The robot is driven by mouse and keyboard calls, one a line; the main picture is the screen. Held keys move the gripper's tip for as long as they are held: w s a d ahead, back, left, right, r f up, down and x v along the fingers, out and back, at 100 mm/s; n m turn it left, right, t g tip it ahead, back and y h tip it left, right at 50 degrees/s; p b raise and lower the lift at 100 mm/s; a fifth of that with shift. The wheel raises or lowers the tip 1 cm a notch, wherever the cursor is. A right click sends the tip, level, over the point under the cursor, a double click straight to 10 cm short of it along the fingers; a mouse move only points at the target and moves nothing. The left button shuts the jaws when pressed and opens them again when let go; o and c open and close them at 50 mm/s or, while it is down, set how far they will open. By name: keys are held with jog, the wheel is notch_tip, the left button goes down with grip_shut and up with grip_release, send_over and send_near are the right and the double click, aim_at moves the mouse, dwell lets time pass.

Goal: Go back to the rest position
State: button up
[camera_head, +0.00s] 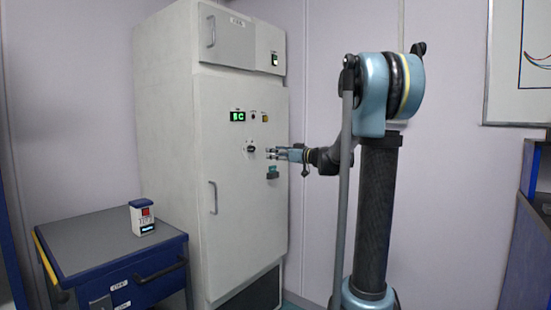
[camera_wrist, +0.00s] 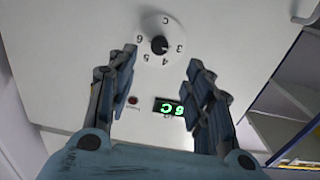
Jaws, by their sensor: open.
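My gripper (camera_head: 270,153) is in front of the tall white cabinet (camera_head: 165,140), just right of its round dial (camera_head: 250,147). In the wrist view my gripper (camera_wrist: 162,62) is open and its fingers are apart with nothing between them. The dial (camera_wrist: 159,45) with its black knob and numbered white face shows beyond the fingertips, not gripped. A lit green display (camera_wrist: 170,108) appears upside down between the fingers, its right end close to the right finger. The same display (camera_head: 237,116) is above the dial in the head view.
A blue-grey drawer unit (camera_head: 90,235) at the left carries a small white and blue device (camera_head: 142,217). The cabinet door has a vertical handle (camera_head: 213,197). A teal part (camera_head: 272,172) is on the cabinet just below my gripper. A framed board (camera_head: 515,65) hangs on the right wall.

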jog(key=s+d+f+m+g+h, duration=0.1)
jog(key=s+f+m+g+h, duration=0.15)
jog(key=s+f, duration=0.8)
jog(key=s+d+f+m+g+h, duration=0.1)
jog(key=s+d+f+g+h, duration=0.15)
jog(key=s+f, duration=0.8)
jog(key=s+d+f+m+g+h, duration=0.1)
jog(key=s+d+f+m+h, duration=0.1)
jog(key=s, duration=0.6)
jog(key=s+d+f+m+g+h, duration=0.1)
jog(key=s+d+f+m+h, duration=0.1)
jog(key=s+d+f+h, duration=0.2)
jog(key=s+d+f+m+g+h, duration=0.1)
jog(key=s+d+f+m+h, duration=0.2)
jog(key=s+d+f, duration=0.5)
jog(key=s, duration=0.4)
jog(key=shift+s+d+g, duration=0.2)
jog(key=shift+d+g, duration=0.2)
